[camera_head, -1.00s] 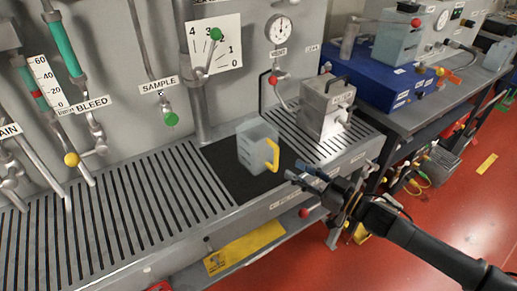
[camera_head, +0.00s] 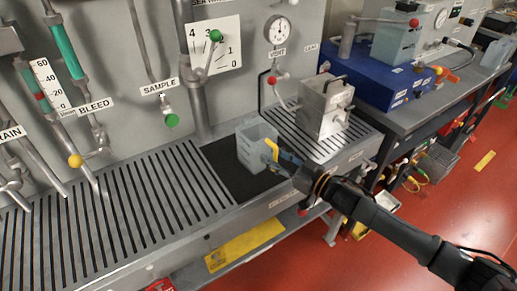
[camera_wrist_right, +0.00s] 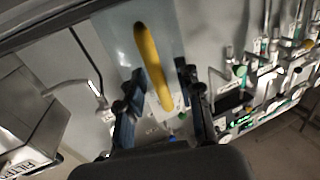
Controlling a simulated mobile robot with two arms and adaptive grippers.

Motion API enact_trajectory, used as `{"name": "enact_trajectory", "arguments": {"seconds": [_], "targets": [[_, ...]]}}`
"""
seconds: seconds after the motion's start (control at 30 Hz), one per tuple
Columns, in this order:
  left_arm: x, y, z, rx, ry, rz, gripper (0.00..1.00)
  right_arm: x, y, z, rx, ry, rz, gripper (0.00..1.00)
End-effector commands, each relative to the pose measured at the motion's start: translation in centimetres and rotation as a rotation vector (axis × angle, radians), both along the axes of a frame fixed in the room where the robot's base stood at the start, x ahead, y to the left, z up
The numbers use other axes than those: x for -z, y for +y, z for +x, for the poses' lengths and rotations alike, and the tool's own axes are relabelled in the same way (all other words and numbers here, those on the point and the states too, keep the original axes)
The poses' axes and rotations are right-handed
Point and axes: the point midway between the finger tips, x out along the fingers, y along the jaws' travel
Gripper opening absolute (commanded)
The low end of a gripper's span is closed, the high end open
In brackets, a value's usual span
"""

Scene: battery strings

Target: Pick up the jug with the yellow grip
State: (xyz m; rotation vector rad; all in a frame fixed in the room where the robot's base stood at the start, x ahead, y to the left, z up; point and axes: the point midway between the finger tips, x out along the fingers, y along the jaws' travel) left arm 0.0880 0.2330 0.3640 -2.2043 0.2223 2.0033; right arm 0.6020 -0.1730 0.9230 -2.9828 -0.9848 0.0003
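The jug (camera_head: 252,147) is a pale, see-through container standing upright on a dark mat (camera_head: 222,168) on the bench. Its yellow grip (camera_head: 270,147) faces my right gripper (camera_head: 281,160). In the right wrist view the yellow grip (camera_wrist_right: 152,62) lies between the two fingers of my right gripper (camera_wrist_right: 158,78), with gaps at both sides. The gripper is open, and the jug's body (camera_wrist_right: 118,45) is beyond the grip. My left gripper is not in view.
A grey metal box (camera_head: 324,108) with a black handle stands right of the jug on the slatted bench (camera_head: 150,215). A panel with valves and gauges rises behind. A blue case (camera_head: 385,80) is on the table at the right. The slatted bench left of the mat is clear.

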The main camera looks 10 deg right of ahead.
Motion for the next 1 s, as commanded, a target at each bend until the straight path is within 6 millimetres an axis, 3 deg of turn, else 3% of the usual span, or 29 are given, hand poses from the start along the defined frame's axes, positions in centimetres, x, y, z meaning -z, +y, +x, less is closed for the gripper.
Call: {"name": "enact_trajectory", "arguments": {"seconds": [0.03,0.17,0.67,0.87,1.0], "targets": [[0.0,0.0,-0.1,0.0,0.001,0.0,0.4,0.0,0.0,0.0,0.0,0.0,0.0,0.23],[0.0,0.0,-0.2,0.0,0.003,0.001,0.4,0.0,0.0,0.0,0.0,0.0,0.0,0.0],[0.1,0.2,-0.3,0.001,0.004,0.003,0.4,-0.6,0.0,0.0,-0.002,-0.004,0.0,0.0],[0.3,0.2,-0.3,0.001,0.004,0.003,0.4,-3.2,0.0,0.0,-0.002,-0.007,-0.003,0.0],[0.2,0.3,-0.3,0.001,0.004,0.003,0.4,-5.7,0.8,-2.2,-0.006,-0.004,0.0,0.0]]}}
